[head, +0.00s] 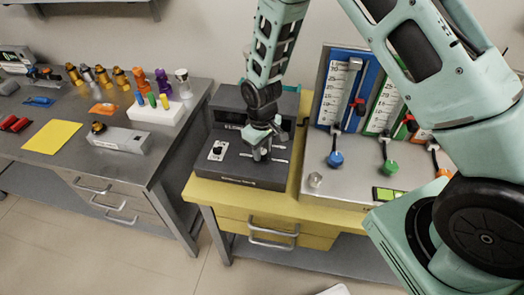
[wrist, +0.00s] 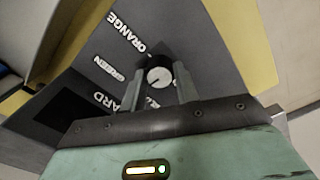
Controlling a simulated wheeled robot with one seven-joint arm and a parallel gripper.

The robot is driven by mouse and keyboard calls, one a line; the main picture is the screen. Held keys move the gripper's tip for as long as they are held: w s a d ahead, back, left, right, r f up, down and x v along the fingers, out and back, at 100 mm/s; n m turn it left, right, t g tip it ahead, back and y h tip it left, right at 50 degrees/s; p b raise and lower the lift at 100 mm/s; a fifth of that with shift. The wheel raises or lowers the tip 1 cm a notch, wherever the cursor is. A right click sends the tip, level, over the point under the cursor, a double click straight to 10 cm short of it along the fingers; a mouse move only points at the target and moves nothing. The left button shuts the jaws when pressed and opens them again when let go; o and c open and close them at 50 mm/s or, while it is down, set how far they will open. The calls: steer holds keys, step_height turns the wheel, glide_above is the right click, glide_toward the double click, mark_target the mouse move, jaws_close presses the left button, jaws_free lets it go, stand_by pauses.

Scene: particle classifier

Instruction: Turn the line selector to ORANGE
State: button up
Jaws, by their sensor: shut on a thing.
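The line selector is a round knob with a pale face and a dark pointer mark (wrist: 159,77), on a dark grey panel (wrist: 190,40). The white labels ORANGE (wrist: 127,33) and GREEN (wrist: 108,67) are beside it; a third label ending in "ARD" is partly hidden by my gripper. My gripper (wrist: 159,88) is shut on the knob, one finger on each side. The mark's exact heading is hard to tell. In the head view my gripper (head: 262,151) is down on the dark machine (head: 225,172), and its fingers hide the selector.
A second black knob (head: 217,149) on a white plate is left of my gripper. The machine stands on a yellow bench (head: 230,197). A panel (head: 355,185) with gauges and coloured knobs is at right. A grey table (head: 85,158) with several small items is at left.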

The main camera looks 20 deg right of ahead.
mark_target(262, 150)
steer(key=m, duration=0.4)
steer(key=shift+w+m+b, duration=0.1)
steer(key=shift+m+b, duration=0.2)
steer(key=shift+b, duration=0.05)
steer(key=m, duration=0.4)
steer(key=shift+r+m, duration=0.1)
steer(key=shift+m, duration=0.2)
steer(key=m+p, duration=0.1)
steer(key=m, duration=0.3)
steer(key=shift+m, duration=0.3)
steer(key=shift+d+m+p, duration=0.1)
steer(key=shift+m+p, duration=0.35)
steer(key=shift+m, duration=1.45)
steer(key=o, duration=1)
steer(key=shift+c, duration=0.2)
step_height(262, 150, up, 17)
steer(key=b, duration=0.1)
steer(key=shift+r, duration=0.15)
